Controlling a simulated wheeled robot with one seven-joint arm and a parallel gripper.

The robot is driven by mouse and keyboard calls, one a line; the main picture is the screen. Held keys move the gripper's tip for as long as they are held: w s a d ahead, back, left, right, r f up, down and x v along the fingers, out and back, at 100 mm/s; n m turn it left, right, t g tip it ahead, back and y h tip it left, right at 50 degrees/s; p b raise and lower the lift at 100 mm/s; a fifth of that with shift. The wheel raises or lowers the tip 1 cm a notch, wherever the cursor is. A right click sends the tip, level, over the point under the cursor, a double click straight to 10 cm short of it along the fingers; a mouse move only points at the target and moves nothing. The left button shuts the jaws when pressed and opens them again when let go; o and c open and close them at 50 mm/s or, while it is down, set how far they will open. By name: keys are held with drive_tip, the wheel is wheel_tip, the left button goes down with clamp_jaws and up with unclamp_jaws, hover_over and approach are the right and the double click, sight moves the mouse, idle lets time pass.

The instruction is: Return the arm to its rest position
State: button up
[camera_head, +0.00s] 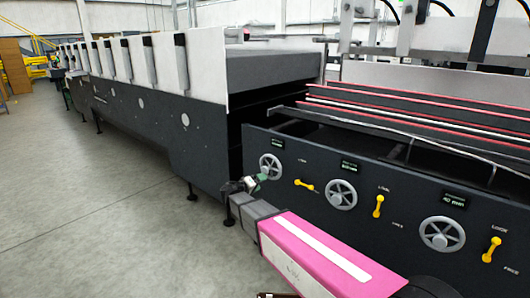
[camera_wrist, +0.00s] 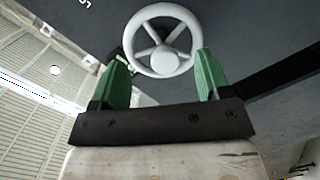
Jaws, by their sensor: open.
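My arm, with a pink forearm (camera_head: 310,255), reaches from the lower right toward the machine's side panel. My gripper (camera_head: 263,178) is at the leftmost grey handwheel (camera_head: 270,164), just in front of its lower left rim. In the wrist view my gripper (camera_wrist: 162,52) has two green fingers spread apart, with nothing held between them. The handwheel (camera_wrist: 163,40) shows beyond and between the fingertips, its rim close to both. I cannot tell whether a finger touches the rim.
The dark panel (camera_head: 320,215) carries two more handwheels (camera_head: 341,195) (camera_head: 442,234). The left yellow lever (camera_head: 304,185) lies nearly level; the middle (camera_head: 378,206) and right (camera_head: 491,250) ones stand nearly upright. Grey floor (camera_head: 110,210) is clear at left.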

drive_tip(key=s+d+f+m+g, duration=0.1)
drive_tip(key=s+d+f+g, duration=0.15)
drive_tip(key=d, duration=0.45)
drive_tip(key=s+d+f+g, duration=0.2)
drive_tip(key=s+d+g, duration=0.1)
drive_tip(key=d, duration=0.3)
drive_tip(key=s+d+f+m+g+y, duration=0.1)
drive_tip(key=s+d+f+g+y, duration=0.2)
drive_tip(key=s, duration=0.6)
drive_tip(key=s+d+f+m+g+y, duration=0.1)
drive_tip(key=s+d+f+g+y, duration=0.2)
drive_tip(key=s+d+y, duration=0.5)
drive_tip(key=shift+s+d+f+m+g, duration=0.4)
drive_tip(key=shift+s+d, duration=0.55)
drive_tip(key=shift+d, duration=0.3)
